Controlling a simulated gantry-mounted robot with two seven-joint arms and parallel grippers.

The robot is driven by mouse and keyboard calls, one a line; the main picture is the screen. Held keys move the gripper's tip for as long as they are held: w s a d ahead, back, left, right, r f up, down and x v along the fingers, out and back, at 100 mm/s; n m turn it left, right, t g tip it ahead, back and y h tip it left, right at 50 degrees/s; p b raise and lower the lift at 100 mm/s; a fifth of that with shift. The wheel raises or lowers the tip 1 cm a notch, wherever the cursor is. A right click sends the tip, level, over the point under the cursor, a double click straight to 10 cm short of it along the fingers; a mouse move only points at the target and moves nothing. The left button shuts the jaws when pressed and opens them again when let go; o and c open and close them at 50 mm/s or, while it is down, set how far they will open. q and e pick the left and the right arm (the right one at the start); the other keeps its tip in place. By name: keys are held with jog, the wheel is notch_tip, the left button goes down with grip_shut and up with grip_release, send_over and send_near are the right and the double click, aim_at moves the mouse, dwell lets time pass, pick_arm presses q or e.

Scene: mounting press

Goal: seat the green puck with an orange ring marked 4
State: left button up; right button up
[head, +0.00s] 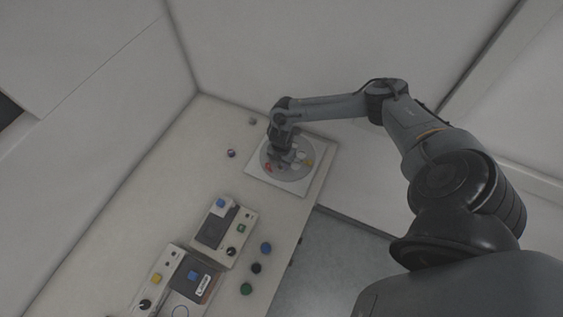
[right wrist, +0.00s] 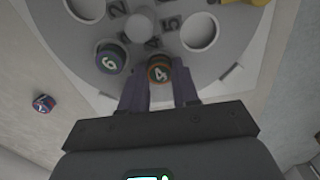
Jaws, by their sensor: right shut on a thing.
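The green puck with an orange ring marked 4 (right wrist: 158,70) is between the fingers of my right gripper (right wrist: 159,88), at the near edge of a grey round disc (right wrist: 225,55). My right gripper (head: 283,158) is shut on it, over the disc in the head view. A printed mark lies just beyond the puck, beside the disc's centre knob. I cannot tell whether the puck is down in a pocket. The lower part of the puck is hidden. My left gripper is not in view.
A puck marked 6 (right wrist: 111,58) stands left of the held puck. Empty round pockets (right wrist: 200,32) show on the disc. A small dark puck (right wrist: 43,103) lies off the plate. Two control boxes (head: 238,247) and several loose pucks (head: 266,248) are nearer on the table.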

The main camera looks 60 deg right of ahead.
jog(key=o, duration=1.1)
jog(key=shift+c, duration=0.2)
jog(key=shift+r, duration=0.5)
notch_tip(320, 180, up, 10)
jog(key=shift+f, duration=0.1)
